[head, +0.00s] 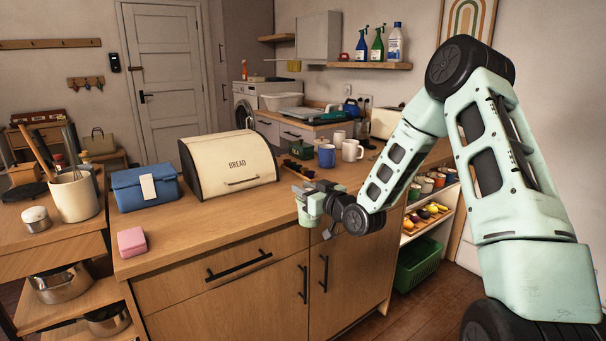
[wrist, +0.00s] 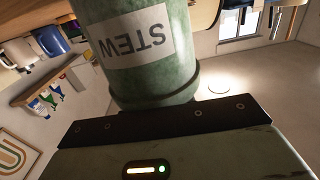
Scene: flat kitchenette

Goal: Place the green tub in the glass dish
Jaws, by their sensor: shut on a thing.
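The green tub (wrist: 145,75) has a white label reading STEW and fills the upper middle of the wrist view, where the label appears upside down. My gripper (head: 316,190) is shut on it, and in the wrist view the tub stands against the dark edge of the gripper. In the head view the tub (head: 313,208) is small and pale green, held in front of the counter's front edge near its right end. Its lower part appears to hang free of any surface. I cannot make out a glass dish in either view.
A shelf with pots and produce (head: 428,215) stands right, above a green crate (head: 418,262).

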